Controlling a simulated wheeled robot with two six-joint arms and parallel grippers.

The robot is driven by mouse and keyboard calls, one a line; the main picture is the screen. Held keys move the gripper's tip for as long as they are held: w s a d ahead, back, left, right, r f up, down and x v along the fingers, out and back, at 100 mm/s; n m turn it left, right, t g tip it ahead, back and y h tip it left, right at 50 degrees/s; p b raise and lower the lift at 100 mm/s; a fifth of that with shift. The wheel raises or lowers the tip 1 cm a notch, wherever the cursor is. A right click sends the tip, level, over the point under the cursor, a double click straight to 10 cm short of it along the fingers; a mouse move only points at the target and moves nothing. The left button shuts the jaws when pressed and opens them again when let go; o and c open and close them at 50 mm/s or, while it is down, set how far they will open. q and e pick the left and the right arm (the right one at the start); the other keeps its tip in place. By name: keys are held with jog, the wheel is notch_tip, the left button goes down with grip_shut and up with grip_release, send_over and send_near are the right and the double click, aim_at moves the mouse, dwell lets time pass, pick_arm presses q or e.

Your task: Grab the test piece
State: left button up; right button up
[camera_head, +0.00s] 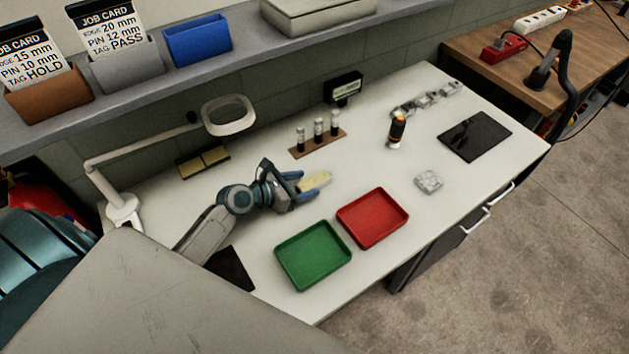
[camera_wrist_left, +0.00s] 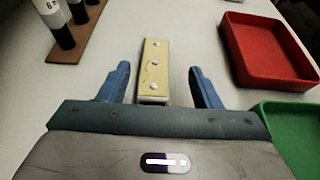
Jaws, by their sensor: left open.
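The test piece (camera_head: 315,181) is a small pale yellow strip on the white bench. In the left wrist view the test piece (camera_wrist_left: 157,68) shows several rivet heads and a wavy line like a crack. My left gripper (camera_head: 305,184) is open, with its blue fingers on either side of the near part of the strip. In the left wrist view the left gripper (camera_wrist_left: 160,84) shows gaps between both fingers and the strip. The strip's near end is hidden behind the gripper body. My right gripper is not in view.
A green tray (camera_head: 313,254) and a red tray (camera_head: 372,218) lie right of the gripper. A brown rack (camera_head: 318,143) with three dark cylinders stands behind. A magnifier lamp (camera_head: 228,115) overhangs at the left. An orange-black tool (camera_head: 397,130) stands farther right.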

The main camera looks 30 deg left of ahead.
aim_at(316, 179)
pick_arm(q)
jog(key=x, duration=0.5)
jog(key=shift+w+a+p, duration=0.2)
jog(key=shift+p, duration=0.2)
jog(key=shift+c, duration=0.5)
jog(key=shift+r, duration=0.1)
jog(key=c, duration=1)
